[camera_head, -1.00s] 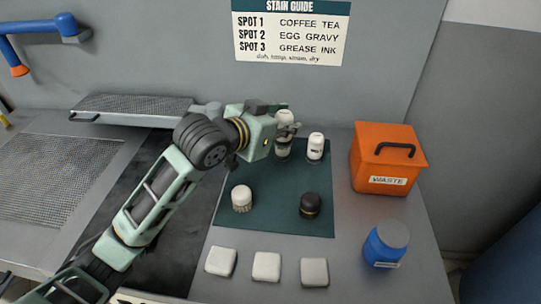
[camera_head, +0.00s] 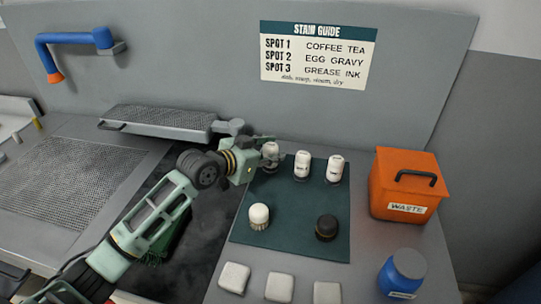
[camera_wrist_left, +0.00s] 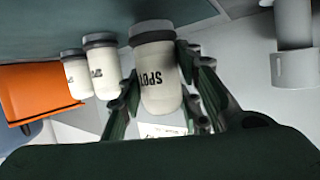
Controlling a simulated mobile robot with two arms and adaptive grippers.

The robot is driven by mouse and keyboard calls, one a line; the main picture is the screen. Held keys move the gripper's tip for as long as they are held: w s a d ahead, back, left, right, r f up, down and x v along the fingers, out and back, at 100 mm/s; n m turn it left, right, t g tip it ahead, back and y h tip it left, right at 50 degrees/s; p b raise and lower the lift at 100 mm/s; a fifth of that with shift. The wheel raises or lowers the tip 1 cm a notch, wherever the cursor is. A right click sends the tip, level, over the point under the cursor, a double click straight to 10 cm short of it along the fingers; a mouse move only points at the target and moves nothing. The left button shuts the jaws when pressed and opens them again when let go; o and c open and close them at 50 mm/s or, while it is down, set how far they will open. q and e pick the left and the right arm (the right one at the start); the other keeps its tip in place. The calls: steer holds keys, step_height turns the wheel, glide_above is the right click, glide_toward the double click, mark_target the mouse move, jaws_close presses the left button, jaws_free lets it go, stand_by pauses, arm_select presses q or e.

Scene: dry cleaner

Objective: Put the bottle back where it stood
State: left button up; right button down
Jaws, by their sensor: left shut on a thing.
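My left gripper (camera_head: 268,158) is shut on a white bottle (camera_head: 270,150) at the back left corner of the dark green mat (camera_head: 290,236). In the left wrist view, which is upside down, the fingers (camera_wrist_left: 160,100) clasp the sides of the bottle (camera_wrist_left: 158,85). Its label reads "SPOT"; the number is hidden. Its dark base is close to the mat; I cannot tell if they touch. Two similar bottles, a middle one (camera_head: 302,165) and a right one (camera_head: 335,168), stand upright in a row to its right. My right gripper is out of view.
A light-topped brush (camera_head: 259,214) and a dark one (camera_head: 326,226) are on the mat's front part. An orange waste bin (camera_head: 405,190) and a blue container (camera_head: 402,273) are right of the mat. Several white pads lie in front. A perforated shelf (camera_head: 160,121) is behind my left arm.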

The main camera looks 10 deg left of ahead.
arm_select(q)
steer(key=shift+f, duration=0.65)
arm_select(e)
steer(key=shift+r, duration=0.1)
arm_select(q)
steer(key=o, duration=0.7)
steer(key=shift+f, duration=0.2)
steer(key=o, duration=0.5)
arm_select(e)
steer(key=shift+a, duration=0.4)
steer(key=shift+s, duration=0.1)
